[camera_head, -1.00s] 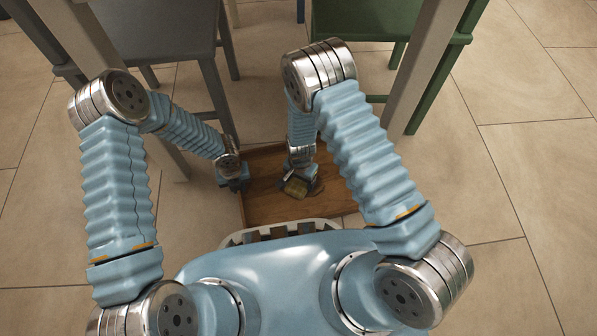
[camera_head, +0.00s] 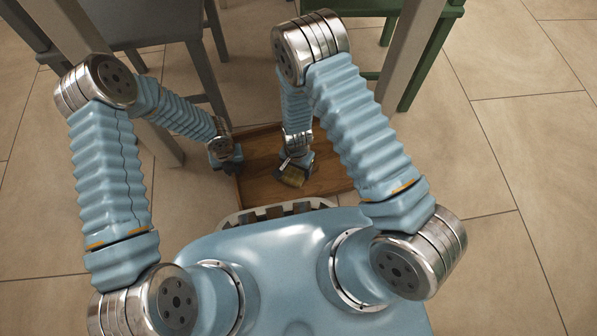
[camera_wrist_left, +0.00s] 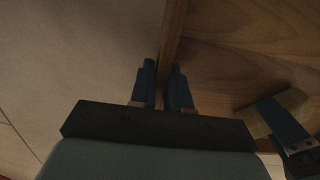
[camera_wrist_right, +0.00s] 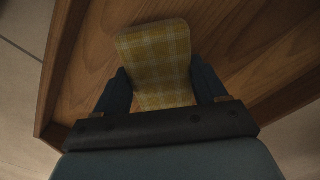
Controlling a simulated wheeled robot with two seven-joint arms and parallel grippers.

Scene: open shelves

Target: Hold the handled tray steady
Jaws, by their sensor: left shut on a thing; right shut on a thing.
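The handled tray (camera_head: 262,193) is brown wood and lies low in front of my base in the head view. My left gripper (camera_head: 226,162) is at its left side; in the left wrist view its fingers (camera_wrist_left: 165,88) are shut on the tray's side wall (camera_wrist_left: 172,40), one on each side. My right gripper (camera_head: 294,168) is over the tray, shut on a yellow plaid item (camera_wrist_right: 157,55) that sits between its fingers in the right wrist view. That item also shows in the head view (camera_head: 291,177). The tray's handles are not clearly seen.
A grey chair (camera_head: 165,20) stands at the upper left and a green chair (camera_head: 425,60) at the upper right. Pale table legs (camera_head: 410,45) rise near both arms. Tiled floor (camera_head: 500,150) is clear on the right.

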